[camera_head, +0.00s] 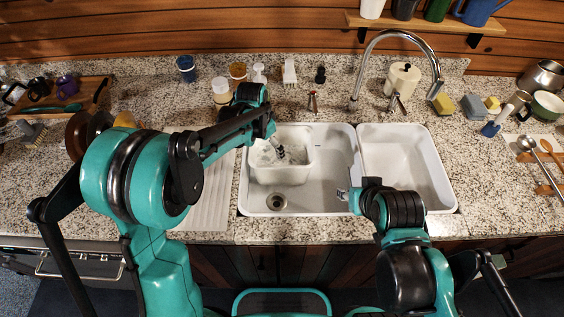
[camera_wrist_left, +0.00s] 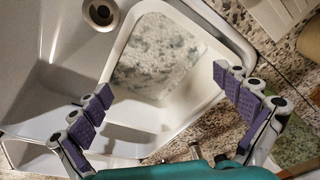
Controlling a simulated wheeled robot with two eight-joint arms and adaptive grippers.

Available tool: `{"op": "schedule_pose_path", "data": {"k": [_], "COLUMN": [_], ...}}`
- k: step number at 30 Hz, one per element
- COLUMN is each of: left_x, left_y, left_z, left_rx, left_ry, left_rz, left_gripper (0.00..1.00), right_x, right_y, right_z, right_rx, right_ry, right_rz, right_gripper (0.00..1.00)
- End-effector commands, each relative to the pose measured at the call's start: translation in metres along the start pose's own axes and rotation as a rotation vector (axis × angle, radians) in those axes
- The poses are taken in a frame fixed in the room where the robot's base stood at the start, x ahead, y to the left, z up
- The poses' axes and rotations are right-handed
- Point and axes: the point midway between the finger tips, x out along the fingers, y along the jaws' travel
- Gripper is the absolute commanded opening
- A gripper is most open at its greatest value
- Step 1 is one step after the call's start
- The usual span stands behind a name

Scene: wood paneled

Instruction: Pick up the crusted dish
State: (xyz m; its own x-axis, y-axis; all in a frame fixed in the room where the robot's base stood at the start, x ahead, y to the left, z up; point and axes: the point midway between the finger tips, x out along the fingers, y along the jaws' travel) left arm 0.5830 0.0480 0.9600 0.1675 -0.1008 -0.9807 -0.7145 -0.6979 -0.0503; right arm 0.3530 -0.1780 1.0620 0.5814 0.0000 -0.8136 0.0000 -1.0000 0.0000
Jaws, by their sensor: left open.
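A white, deep rectangular dish (camera_head: 283,176) sits in the left sink basin. In the left wrist view its inside (camera_wrist_left: 155,58) is patchy with grey-blue specks and stains; I cannot tell whether this is crust or suds. My left gripper (camera_head: 281,152) reaches over the dish from its back left side, pointing down into or just above its opening.
The sink's right basin (camera_head: 404,165) is empty. A faucet (camera_head: 398,36) arches behind the sink. Cups (camera_head: 237,71) and small bottles stand along the back counter. Sponges (camera_head: 472,106) and a brush (camera_head: 491,129) lie at right. A drain (camera_head: 276,202) shows in front of the dish.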

Motion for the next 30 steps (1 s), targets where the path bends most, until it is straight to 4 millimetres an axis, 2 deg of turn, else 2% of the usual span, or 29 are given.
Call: {"op": "schedule_pose_path", "data": {"k": [1, 6, 8, 10, 25, 30], "left_x": [0.011, 0.049, 0.063, 0.081, 0.125, 0.152], "left_y": [0.000, 0.006, 0.008, 0.010, 0.013, 0.015], "left_z": [-0.010, -0.029, -0.031, -0.031, -0.029, -0.032], "left_rx": [0.032, 0.133, 0.156, 0.173, 0.176, 0.176], "left_ry": [-0.013, -0.049, -0.058, -0.064, -0.065, -0.065], "left_rz": [0.015, 0.059, 0.070, 0.078, 0.079, 0.078], "left_gripper": [1.00, 1.00, 1.00, 1.00, 1.00, 1.00], "right_x": [-0.005, -0.013, -0.011, -0.002, 0.013, 0.022], "right_y": [0.000, 0.000, 0.000, 0.000, 0.000, 0.000], "right_z": [-0.004, -0.009, -0.008, -0.002, 0.009, 0.016], "right_rx": [0.000, 0.000, 0.000, 0.000, 0.000, 0.000], "right_ry": [0.000, 0.000, 0.000, 0.000, 0.000, 0.000], "right_rz": [0.000, 0.000, 0.000, 0.000, 0.000, 0.000], "right_gripper": [0.40, 0.40, 0.40, 0.40, 0.40, 0.40]}}
